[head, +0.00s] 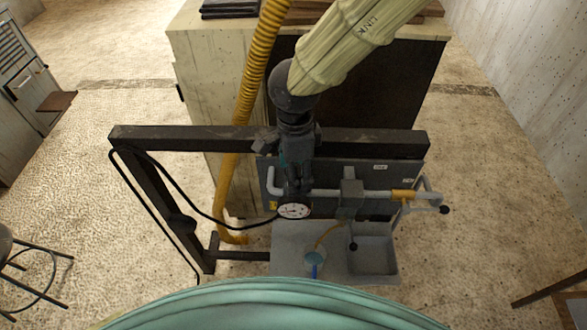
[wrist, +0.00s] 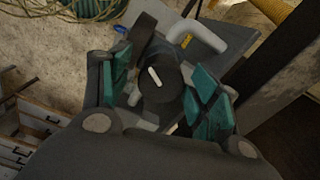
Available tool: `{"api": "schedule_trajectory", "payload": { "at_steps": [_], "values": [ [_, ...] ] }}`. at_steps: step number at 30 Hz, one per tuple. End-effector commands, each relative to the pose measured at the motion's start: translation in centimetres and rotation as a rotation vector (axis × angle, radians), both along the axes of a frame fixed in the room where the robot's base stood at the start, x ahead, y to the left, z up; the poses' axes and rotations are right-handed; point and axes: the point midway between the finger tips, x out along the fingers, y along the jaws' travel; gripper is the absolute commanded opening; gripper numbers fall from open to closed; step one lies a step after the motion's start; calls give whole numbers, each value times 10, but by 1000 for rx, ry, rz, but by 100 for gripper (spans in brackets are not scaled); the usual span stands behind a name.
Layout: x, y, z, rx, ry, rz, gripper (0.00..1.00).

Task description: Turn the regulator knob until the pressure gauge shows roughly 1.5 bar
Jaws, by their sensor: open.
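The regulator knob (wrist: 166,88) is round and black with a white pointer mark, seen in the wrist view. The mark tilts toward the upper left of that picture. My gripper (wrist: 160,96) is open, with its teal-padded fingers on either side of the knob; I cannot tell whether either pad touches it. In the head view my gripper (head: 297,178) points down at the panel and hides the knob. The pressure gauge (head: 294,208) has a white round face and sits just below my gripper. Its needle is too small to read.
A dark rail frame (head: 370,140) carries the grey panel (head: 385,172) with a pipe and a black-tipped lever (head: 444,209) at right. A grey tray (head: 290,240) lies below. A yellow hose (head: 255,85) and a black cable (head: 190,205) run at left. A cabinet (head: 215,75) stands behind.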

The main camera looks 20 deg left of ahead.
Motion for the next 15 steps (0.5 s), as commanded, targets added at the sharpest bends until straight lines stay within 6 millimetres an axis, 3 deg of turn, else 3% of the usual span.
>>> {"api": "schedule_trajectory", "payload": {
  "at_steps": [2,10,15],
  "values": [
    [0,0,0,0,0,0,62],
    [0,0,0,0,0,0,16],
    [0,1,0,1,1,-3,16]
  ]
}}
